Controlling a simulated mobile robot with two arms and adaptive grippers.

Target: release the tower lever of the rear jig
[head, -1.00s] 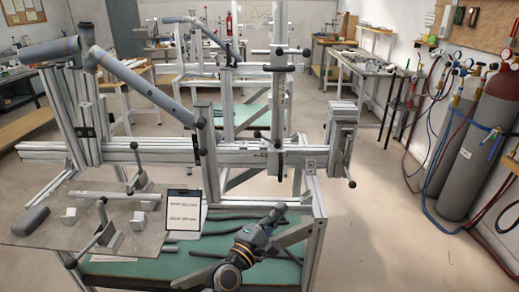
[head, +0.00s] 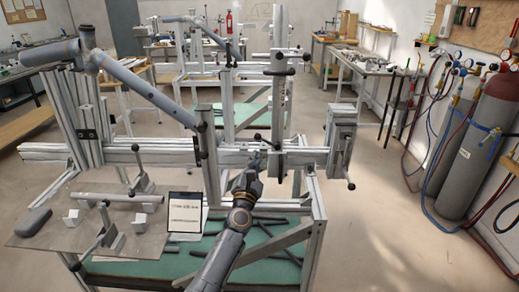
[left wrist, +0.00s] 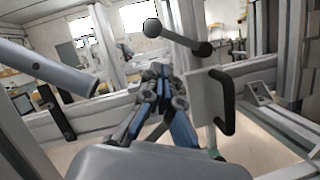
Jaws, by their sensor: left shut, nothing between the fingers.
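The jig's upright tower (head: 278,103) stands on the horizontal grey rail. At its foot is a lever (head: 267,142) with a black ball knob at its left end. In the left wrist view the lever (left wrist: 180,38) slants across the upper middle, knob at upper left. My left gripper (head: 255,160) is in front of the rail, just below the lever in the picture. In the left wrist view its fingers (left wrist: 159,72) are together and empty, below the lever and apart from it in the picture. I cannot tell the depth gap. My right gripper is not in view.
A grey plate with a black handle (left wrist: 222,102) is close right of my fingers. A thick grey tube (head: 150,90) slopes down to a post left of the tower. A tablet (head: 185,212) stands at the front left. Open floor lies to the right.

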